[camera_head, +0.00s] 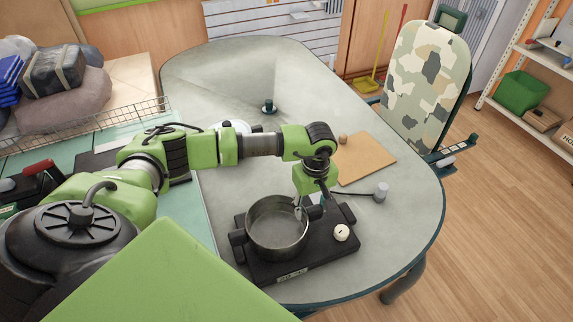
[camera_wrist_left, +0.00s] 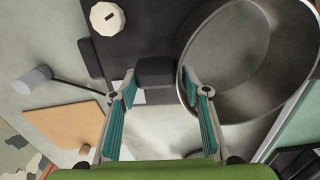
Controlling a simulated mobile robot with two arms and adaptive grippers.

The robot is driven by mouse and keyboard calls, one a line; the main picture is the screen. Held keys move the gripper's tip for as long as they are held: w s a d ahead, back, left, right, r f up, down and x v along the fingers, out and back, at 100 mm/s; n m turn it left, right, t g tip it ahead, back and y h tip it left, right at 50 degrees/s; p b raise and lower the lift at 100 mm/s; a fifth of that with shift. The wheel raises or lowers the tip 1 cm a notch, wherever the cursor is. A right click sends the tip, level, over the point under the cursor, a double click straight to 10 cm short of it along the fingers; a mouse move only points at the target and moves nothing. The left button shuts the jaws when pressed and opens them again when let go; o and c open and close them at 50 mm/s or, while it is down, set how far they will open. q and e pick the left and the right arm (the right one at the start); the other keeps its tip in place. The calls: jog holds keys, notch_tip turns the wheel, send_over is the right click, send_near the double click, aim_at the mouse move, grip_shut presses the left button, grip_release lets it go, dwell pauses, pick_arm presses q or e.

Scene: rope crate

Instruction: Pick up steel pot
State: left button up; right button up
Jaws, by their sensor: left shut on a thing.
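The steel pot (camera_head: 277,228) is a wide, empty metal pot with dark side handles. It sits upright over a black hot plate (camera_head: 307,268) with a white knob (camera_head: 341,233). I cannot tell any gap between pot and plate. My left gripper (camera_head: 314,203) reaches down at the pot's right side. In the left wrist view, my left gripper (camera_wrist_left: 157,82) has its teal-padded fingers on both sides of the pot's black handle (camera_wrist_left: 155,72) and is shut on it. The pot's wall (camera_wrist_left: 240,108) shows to the right there. My right gripper is not in view.
A tan board (camera_head: 366,160) and a grey-white cylinder on a dark rod (camera_head: 382,191) lie right of the pot on the grey table (camera_head: 400,225). A small dark green object (camera_head: 268,106) stands farther back. A camouflage chair (camera_head: 428,80) stands at the table's right.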

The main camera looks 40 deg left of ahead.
pick_arm(q)
jog(key=shift+r, duration=0.1)
jog(key=shift+w+r, duration=0.15)
jog(key=shift+r, duration=0.3)
grip_shut()
notch_tip(320, 180, up, 2)
jog(key=shift+r+b, duration=0.1)
jog(key=shift+b, duration=0.3)
jog(key=s+d+r+b, duration=0.4)
jog(key=s+d+r, duration=0.4)
jog(key=s, duration=0.3)
jog(key=shift+s+r+b, duration=0.3)
jog(key=shift+s+r, duration=0.1)
jog(key=shift+r, duration=0.5)
